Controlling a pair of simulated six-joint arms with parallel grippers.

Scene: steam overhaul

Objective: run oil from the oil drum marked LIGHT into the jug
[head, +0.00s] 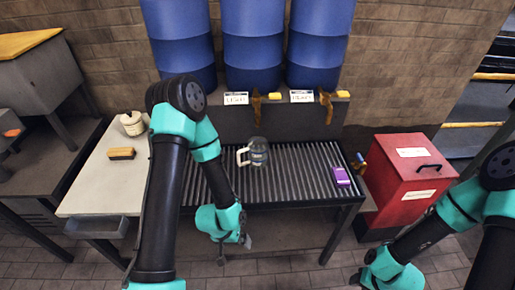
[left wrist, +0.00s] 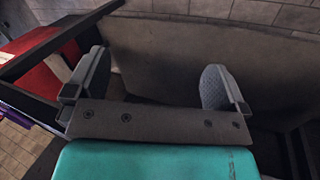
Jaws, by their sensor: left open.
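Three blue drums stand in a row at the back: left drum (head: 180,45), middle drum (head: 252,45) and right drum (head: 318,45). White labels (head: 236,98) hang below the middle and right drums; their print is too small to read surely. Brown taps (head: 256,106) show beside these labels; my arm hides the area under the left drum. The grey jug (head: 259,152), with a pale handle to the left, stands on the slatted rack. My left gripper (head: 247,241) is low in front of the rack, open and empty; its spread fingers show in the left wrist view (left wrist: 155,90). My right gripper (head: 358,279) is at the bottom edge.
The slatted rack (head: 300,172) holds a purple box (head: 341,176) at its right. A red cabinet (head: 405,185) stands right of it. On the pale bench (head: 100,185) at left are a brush (head: 121,154) and a cream container (head: 132,124).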

